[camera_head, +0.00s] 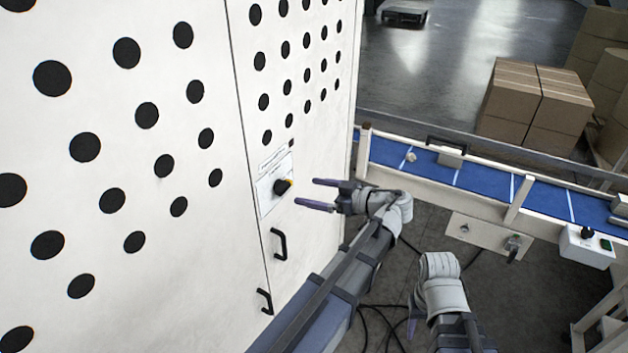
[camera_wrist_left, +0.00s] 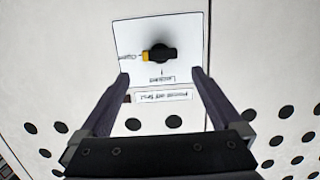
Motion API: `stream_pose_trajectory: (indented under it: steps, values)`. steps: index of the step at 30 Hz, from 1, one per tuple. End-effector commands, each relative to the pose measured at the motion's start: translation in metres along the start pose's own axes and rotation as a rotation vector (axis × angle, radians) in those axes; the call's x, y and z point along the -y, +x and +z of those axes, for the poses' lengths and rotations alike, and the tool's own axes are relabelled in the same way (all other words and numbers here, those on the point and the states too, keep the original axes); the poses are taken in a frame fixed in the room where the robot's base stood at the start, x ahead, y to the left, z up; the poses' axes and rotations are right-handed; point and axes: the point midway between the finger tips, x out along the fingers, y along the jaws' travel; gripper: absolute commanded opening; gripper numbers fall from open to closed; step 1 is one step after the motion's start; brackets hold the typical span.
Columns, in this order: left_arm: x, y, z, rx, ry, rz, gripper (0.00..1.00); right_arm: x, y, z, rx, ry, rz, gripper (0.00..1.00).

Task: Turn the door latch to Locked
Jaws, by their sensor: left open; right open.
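The door latch (camera_head: 281,187) is a black knob with a yellow tip on a white plate (camera_head: 268,199) on the perforated white cabinet door. In the head view its yellow tip points right. In the left wrist view the latch (camera_wrist_left: 162,54) shows with the yellow tip to the left, towards a small label; the lettering is too small to read surely. My left gripper (camera_head: 306,192) is open and empty, just right of the latch and apart from it. In the left wrist view its fingers (camera_wrist_left: 160,73) stand either side below the knob. My right gripper (camera_head: 413,318) is low, partly hidden by its wrist.
Black door handles (camera_head: 279,244) (camera_head: 264,301) sit below the latch plate. A blue conveyor (camera_head: 435,168) with a pale frame runs to the right. Cardboard boxes (camera_head: 535,105) stand behind it. Cables (camera_head: 375,320) lie on the floor near my right arm.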

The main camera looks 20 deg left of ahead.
Motion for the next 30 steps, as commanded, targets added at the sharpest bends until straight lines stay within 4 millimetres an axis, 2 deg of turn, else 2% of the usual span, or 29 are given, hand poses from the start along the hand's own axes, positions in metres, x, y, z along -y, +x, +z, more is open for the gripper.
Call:
stream_pose_trajectory:
  steps: [5, 15, 21, 30]
  values:
    - [0.0, 0.005, 0.0, -0.003, -0.004, -0.002, 1.0, 0.0, 0.002, 0.0, 0.0, 0.0, 0.0, 0.5]
    - [0.001, 0.051, 0.002, -0.001, -0.003, -0.003, 1.0, 0.001, 0.012, -0.001, -0.001, 0.001, 0.0, 0.5]
    - [0.0, 0.071, 0.001, -0.001, -0.002, -0.001, 1.0, 0.001, 0.015, -0.001, -0.001, 0.001, 0.0, 0.5]
    - [0.0, 0.078, 0.0, -0.001, -0.001, 0.0, 1.0, 0.002, 0.016, -0.001, -0.001, 0.002, 0.0, 0.5]
